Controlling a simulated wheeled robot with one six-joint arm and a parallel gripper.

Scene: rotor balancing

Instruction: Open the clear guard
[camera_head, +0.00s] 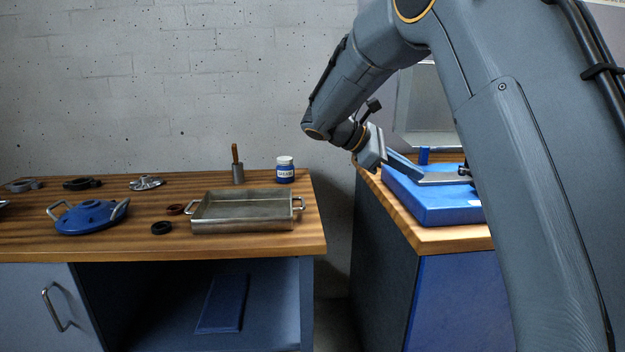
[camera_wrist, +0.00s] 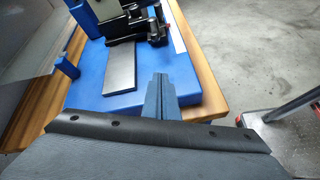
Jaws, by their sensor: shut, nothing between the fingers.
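The clear guard (camera_head: 422,105) looks like a see-through grey panel standing behind the blue machine base (camera_head: 430,207), partly hidden by my arm. In the wrist view a see-through panel (camera_wrist: 28,40) fills the upper left. A short blue post (camera_head: 424,155) stands by the panel's lower edge; it also shows in the wrist view (camera_wrist: 65,67). My gripper (camera_head: 415,176) is shut and empty, above the blue base. In the wrist view its closed fingers (camera_wrist: 160,82) point over the base, right of a flat grey plate (camera_wrist: 134,67) and apart from the panel and post.
A black mechanism (camera_wrist: 140,22) stands on the base's far side. On the left bench are a metal tray (camera_head: 243,212), a blue lidded part (camera_head: 90,216), a grease jar (camera_head: 285,170) and several small rings. A gap separates the benches. A metal stand (camera_wrist: 295,115) is at the right.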

